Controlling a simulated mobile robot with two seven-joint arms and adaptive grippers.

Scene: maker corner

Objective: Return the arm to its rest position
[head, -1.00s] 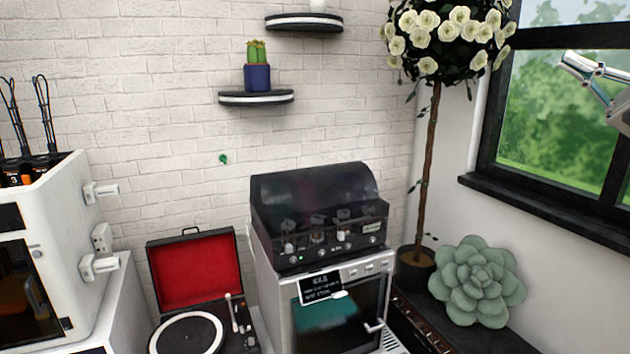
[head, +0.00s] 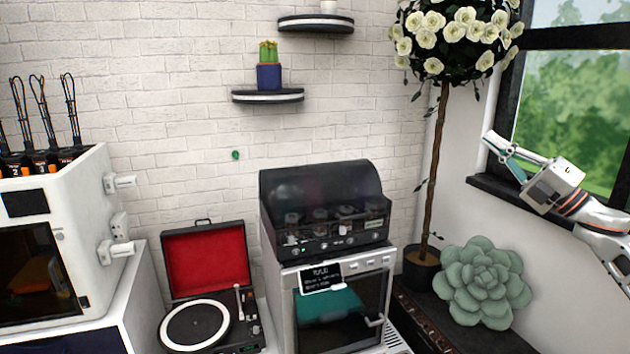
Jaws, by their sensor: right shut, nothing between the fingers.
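My right gripper (head: 500,150) is at the right side of the head view, in front of the window and its dark sill. It points left, and its fingers are shut with nothing between them. It hangs in the air above and to the right of the green succulent (head: 482,284), apart from it. My right arm comes in from the right edge. My left gripper does not show.
A white oven (head: 370,264) with a dark-covered device (head: 322,205) on top stands at the centre. A red-lined record player (head: 207,262) and a white printer (head: 85,215) stand left. A potted rose tree (head: 440,170) rises beside the window. Wall shelves (head: 268,96) hang behind.

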